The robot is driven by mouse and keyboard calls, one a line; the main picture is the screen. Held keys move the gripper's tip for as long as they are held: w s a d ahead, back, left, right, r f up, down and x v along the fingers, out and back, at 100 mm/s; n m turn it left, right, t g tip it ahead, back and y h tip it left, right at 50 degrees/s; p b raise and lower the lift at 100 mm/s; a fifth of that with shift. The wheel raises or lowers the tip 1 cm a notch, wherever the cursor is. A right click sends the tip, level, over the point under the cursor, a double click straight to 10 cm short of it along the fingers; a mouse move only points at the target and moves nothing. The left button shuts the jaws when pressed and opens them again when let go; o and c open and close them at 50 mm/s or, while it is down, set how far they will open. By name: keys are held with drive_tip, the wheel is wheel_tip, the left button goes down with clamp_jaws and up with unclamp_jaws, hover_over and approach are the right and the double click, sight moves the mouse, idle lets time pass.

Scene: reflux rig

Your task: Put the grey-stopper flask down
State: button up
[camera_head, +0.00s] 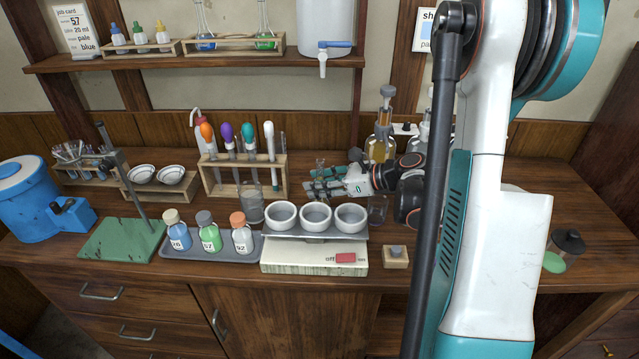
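The grey-stopper flask (208,232), with green liquid and a label that looks like 57, stands upright in the grey tray (183,254) at the front of the bench. It is between a cream-stopper flask (177,231) with blue liquid and an orange-stopper flask (241,235) with clear contents. My gripper (312,182) is behind the white bowls, to the right of and farther back than the grey-stopper flask, and clear of it. Its teal and grey fingers point left and look spread. I see nothing held between them, though they are small here.
A scale (315,258) bearing three white bowls (316,216) stands right of the tray. A wooden rack (219,187) of coloured droppers is behind. A green-based stand (118,241) is left. An amber-filled bottle (380,146) stands behind my arm. Bare bench lies at front left.

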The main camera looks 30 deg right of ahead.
drive_tip(key=p+v, duration=0.3)
drive_tip(key=v, duration=0.9)
